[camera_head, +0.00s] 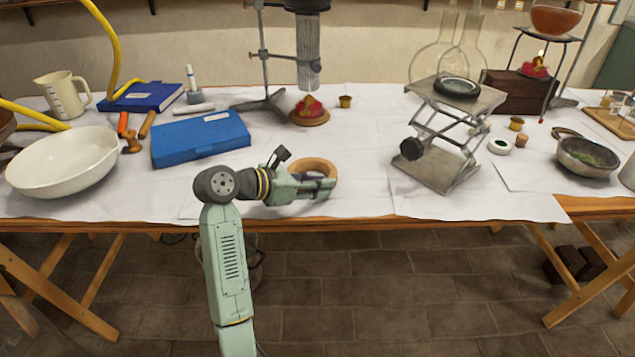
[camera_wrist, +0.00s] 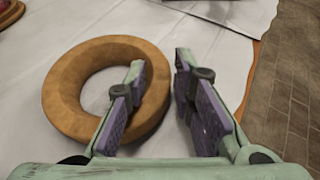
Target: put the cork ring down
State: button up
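The cork ring (camera_head: 316,165) appears to lie flat on the white-covered table near its front edge. In the wrist view the ring (camera_wrist: 65,88) fills the left half. My gripper (camera_head: 318,183) is low at the ring's near side; it also shows in the wrist view (camera_wrist: 160,68). Its fingers are apart. The left finger overlaps the ring's hole and right wall, and the right finger is outside the ring, with a gap showing between it and the cork. Whether the left finger touches the cork cannot be told.
A blue box (camera_head: 200,138) stands left of the ring. A lab jack (camera_head: 445,130) stands to the right. A red item on a cork base (camera_head: 309,112) and a retort stand (camera_head: 265,65) are behind. The table's front edge (camera_head: 355,226) is close. White surface is clear around the ring.

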jog(key=shift+o, duration=1.1)
jog(key=shift+a+r, duration=0.1)
jog(key=b+v, duration=0.3)
jog(key=v, duration=0.8)
jog(key=shift+s+a+r, duration=0.15)
jog(key=shift+a, duration=0.2)
jog(key=shift+r, duration=0.1)
